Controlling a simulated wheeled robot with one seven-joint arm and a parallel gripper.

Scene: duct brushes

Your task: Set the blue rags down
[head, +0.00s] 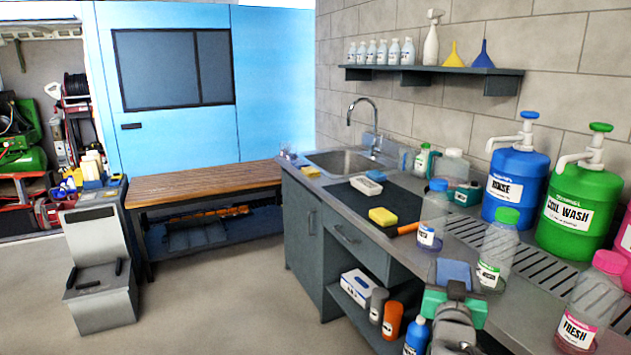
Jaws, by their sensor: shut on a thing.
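The blue rags (454,272) show as a small folded blue block at the lower right of the head view. My gripper (456,291), with teal fingers, is shut on them from the near side. The rags are over or just in front of the grey counter's (322,180) near edge, left of a clear bottle with a green cap (497,252). I cannot tell whether the rags touch the counter. Their lower part is hidden by my gripper.
A dark mat (375,208) holds a yellow sponge (383,216). A bottle with a blue cap (432,215) stands behind the rags. A pink-capped bottle (590,300) stands to the right, near a slotted drain (540,257). Large blue (515,180) and green (580,205) jugs stand behind.

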